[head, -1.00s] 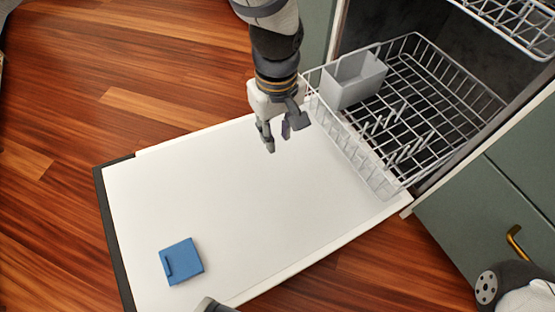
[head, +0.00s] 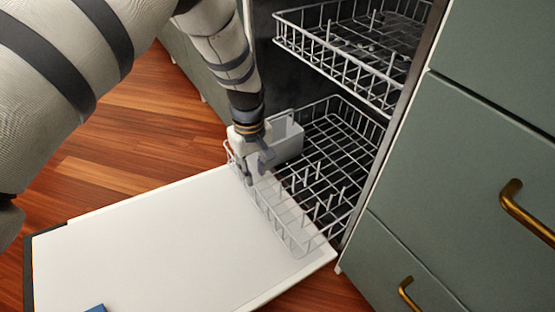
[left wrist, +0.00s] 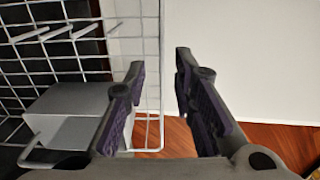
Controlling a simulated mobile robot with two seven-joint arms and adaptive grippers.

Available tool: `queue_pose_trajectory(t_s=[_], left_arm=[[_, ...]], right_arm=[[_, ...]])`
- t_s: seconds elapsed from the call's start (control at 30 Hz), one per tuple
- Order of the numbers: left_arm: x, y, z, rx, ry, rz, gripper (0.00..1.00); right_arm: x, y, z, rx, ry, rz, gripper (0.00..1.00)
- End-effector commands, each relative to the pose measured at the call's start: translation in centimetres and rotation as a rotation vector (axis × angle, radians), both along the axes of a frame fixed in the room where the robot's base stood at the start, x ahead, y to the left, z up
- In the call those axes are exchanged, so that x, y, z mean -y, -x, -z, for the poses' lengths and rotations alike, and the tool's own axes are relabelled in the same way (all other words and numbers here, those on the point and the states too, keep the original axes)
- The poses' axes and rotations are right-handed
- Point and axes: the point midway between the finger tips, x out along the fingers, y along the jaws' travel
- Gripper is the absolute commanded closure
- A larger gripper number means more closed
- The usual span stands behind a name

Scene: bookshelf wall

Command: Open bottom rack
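The bottom rack (head: 290,226) is a pale grey wire basket low in the open dishwasher, its front edge over the inner end of the lowered white door (head: 140,240). My left gripper (head: 257,168) is at the rack's front wall, near its left corner. In the left wrist view the left gripper (left wrist: 160,60) is open, its two dark fingers apart, with the rack's edge wires (left wrist: 150,75) showing in the gap. I cannot tell whether the fingers touch the wire. My right gripper is not in view.
A grey cutlery box (head: 288,138) sits in the rack's left back part. The upper rack (head: 345,55) hangs above. Green cabinet fronts (head: 490,160) with brass handles stand at the right. The door's top surface is clear except for a blue piece (head: 96,308) at the bottom edge.

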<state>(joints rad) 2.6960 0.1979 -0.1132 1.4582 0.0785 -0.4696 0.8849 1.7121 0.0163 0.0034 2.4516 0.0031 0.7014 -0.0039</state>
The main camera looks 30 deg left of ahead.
Motion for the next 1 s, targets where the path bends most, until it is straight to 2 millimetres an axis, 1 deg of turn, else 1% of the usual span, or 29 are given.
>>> queue_pose_trajectory(t_s=[0.03, 0.2, 0.3, 0.4, 0.53, 0.77, 0.8, 0.9, 1.0], left_arm=[[0.0, 0.1, 1.8, -0.008, 0.0, 0.0, 0.76], [0.1, 0.1, 6.5, -0.008, 0.001, 0.001, 0.76], [0.1, 0.1, 8.7, -0.007, 0.0, 0.001, 0.76], [0.1, 0.1, 10.2, -0.005, 0.001, 0.001, 0.76], [0.1, 0.0, 11.0, -0.003, 0.001, 0.001, 0.76], [0.1, 0.0, 11.0, 0.0, 0.001, 0.001, 0.76], [0.1, 0.0, 11.0, 0.0, 0.001, 0.001, 0.78], [0.1, 0.0, 11.0, 0.0, 0.001, 0.001, 1.0], [0.1, 0.0, 10.9, 0.0, 0.001, 0.001, 1.0]], right_arm=[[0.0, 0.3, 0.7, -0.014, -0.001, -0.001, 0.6], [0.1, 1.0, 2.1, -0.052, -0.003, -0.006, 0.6], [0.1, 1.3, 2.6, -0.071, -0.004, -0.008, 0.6], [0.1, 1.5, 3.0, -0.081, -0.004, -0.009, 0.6], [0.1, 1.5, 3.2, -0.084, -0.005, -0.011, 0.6], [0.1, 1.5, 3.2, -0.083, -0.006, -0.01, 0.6], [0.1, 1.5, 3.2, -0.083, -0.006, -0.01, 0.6], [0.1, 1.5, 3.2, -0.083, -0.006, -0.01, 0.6], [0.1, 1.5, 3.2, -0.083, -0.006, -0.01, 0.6]])
